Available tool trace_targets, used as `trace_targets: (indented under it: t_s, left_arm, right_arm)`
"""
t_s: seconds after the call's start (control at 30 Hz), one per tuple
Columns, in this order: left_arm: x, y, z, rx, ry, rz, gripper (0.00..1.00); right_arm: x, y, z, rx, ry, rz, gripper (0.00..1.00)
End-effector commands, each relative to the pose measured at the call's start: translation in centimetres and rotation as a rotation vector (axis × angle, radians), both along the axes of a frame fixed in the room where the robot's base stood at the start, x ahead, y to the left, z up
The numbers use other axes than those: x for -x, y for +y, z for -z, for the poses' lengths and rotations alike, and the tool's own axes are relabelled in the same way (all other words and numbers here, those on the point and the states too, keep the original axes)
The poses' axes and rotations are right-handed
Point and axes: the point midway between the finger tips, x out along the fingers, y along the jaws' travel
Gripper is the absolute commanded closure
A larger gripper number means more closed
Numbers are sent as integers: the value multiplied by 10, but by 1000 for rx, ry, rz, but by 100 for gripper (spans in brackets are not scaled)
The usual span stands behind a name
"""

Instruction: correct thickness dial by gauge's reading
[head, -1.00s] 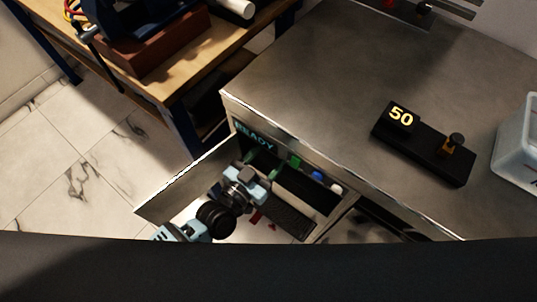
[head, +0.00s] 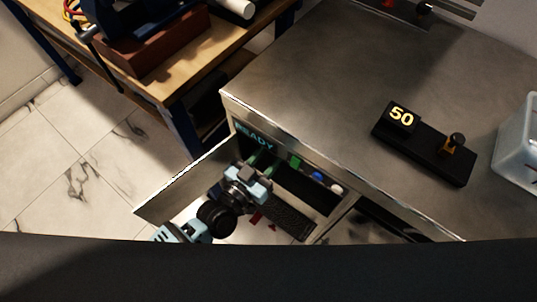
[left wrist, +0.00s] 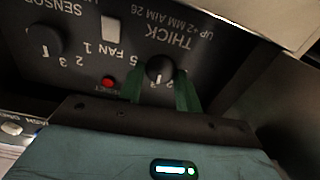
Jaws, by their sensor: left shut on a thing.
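The black thickness dial (left wrist: 160,69), marked THICK, is on a dark panel that appears upside down in the left wrist view. A white pointer line shows on its face. Printing beside it reads "UP +2 MM AIM 26". My left gripper (left wrist: 162,90) has its green fingers on either side of the dial and is shut on it. In the head view my left gripper (head: 261,161) reaches to the panel below the counter edge. The gauge (head: 401,116), a black block on the counter, shows 50 in yellow digits. My right gripper is not in view.
A red button (left wrist: 108,83), a fan knob (left wrist: 45,40) and a white switch (left wrist: 111,30) share the panel. A READY display (head: 254,138) is lit. An open metal door (head: 185,185) stands left of my gripper. A whitish bin (head: 517,150) stands at the counter's right.

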Motion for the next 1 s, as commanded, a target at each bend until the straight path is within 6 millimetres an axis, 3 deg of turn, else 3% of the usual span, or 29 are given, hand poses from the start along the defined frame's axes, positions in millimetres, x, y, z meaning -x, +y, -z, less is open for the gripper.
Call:
trace_targets:
  t_s: [0.6,1.0]
  left_arm:
    - [0,1,2,365,269,-1,88]
    - [0,2,3,496,364,-1,88]
  right_arm:
    - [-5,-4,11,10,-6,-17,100]
    - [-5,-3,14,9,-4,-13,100]
